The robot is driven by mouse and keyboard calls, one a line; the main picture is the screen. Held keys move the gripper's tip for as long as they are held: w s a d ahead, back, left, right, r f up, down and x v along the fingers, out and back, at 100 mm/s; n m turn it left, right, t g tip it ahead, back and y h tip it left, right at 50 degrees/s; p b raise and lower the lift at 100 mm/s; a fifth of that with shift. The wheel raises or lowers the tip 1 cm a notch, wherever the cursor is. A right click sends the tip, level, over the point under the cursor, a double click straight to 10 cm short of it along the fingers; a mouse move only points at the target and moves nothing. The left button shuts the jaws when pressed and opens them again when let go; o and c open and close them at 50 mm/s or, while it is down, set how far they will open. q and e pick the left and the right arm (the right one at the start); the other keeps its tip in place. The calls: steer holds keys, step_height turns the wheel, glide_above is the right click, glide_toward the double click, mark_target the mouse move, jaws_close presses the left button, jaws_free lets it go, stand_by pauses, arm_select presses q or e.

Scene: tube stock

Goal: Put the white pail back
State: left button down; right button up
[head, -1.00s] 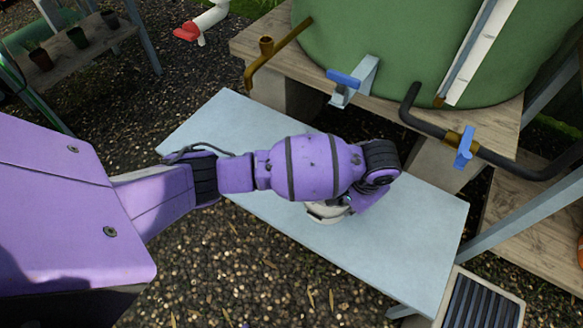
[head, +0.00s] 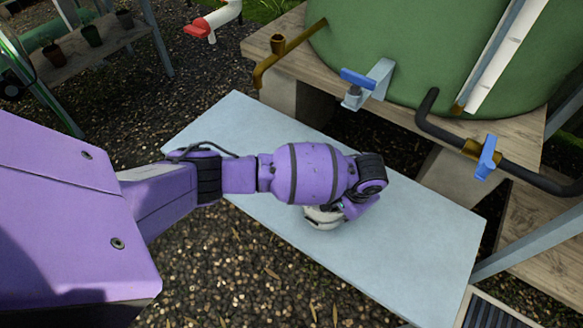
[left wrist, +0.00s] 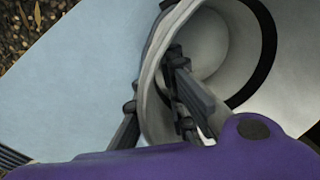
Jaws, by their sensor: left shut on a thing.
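The white pail (head: 323,218) is mostly hidden under my left arm in the head view, over the pale blue-grey bench (head: 390,255). I cannot tell whether it touches the bench top. In the left wrist view the pail (left wrist: 228,45) fills the upper right, its open mouth facing the camera, with a dark band around it. My left gripper (left wrist: 152,88) is shut on the pail's wall, one finger inside the mouth and one outside. In the head view the left gripper (head: 345,207) is largely covered by its own wrist. My right gripper is out of view.
Behind the bench a green tank (head: 400,55) stands on a wooden stand (head: 262,42), with a blue-handled tap (head: 368,82) and pipes reaching toward the bench. A red-handled white pipe (head: 215,20) is at the top. The bench is bare on both sides of the pail.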

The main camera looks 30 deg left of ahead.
arm_select(q)
steer(key=shift+w, duration=0.15)
steer(key=c, duration=1.9)
jaws_free()
steer(key=shift+o, duration=0.4)
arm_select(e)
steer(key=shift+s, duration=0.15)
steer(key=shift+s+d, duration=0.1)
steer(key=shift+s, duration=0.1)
